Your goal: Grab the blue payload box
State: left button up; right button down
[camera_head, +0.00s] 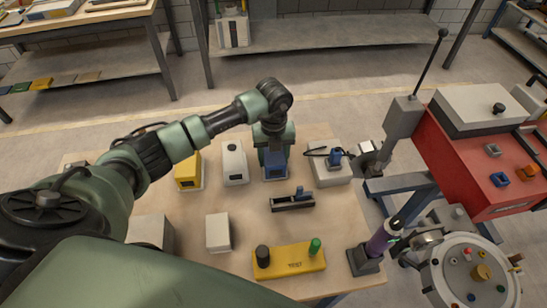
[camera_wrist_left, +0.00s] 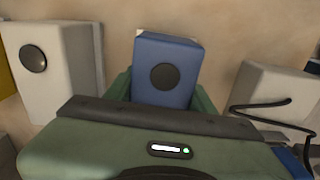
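The blue payload box (camera_head: 275,168) stands on a pale pad in the back row on the table. In the left wrist view the blue box (camera_wrist_left: 168,85) has a round black disc on its face. My left gripper (camera_head: 273,150) is directly over it, reaching down. In the wrist view its green fingers (camera_wrist_left: 163,92) are on either side of the box, close to its sides. I cannot tell whether they press on it. The lower part of the box is hidden behind the gripper body. My right gripper is not in view.
A white box (camera_head: 235,162) and a yellow box (camera_head: 187,171) stand left of the blue box. A pale box with a black cable (camera_head: 330,172) stands close on the right. A black holder (camera_head: 292,202) lies in front. A red machine (camera_head: 500,170) stands right of the table.

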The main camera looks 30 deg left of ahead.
pick_arm(q)
grip_shut()
jog(key=shift+w, duration=0.1)
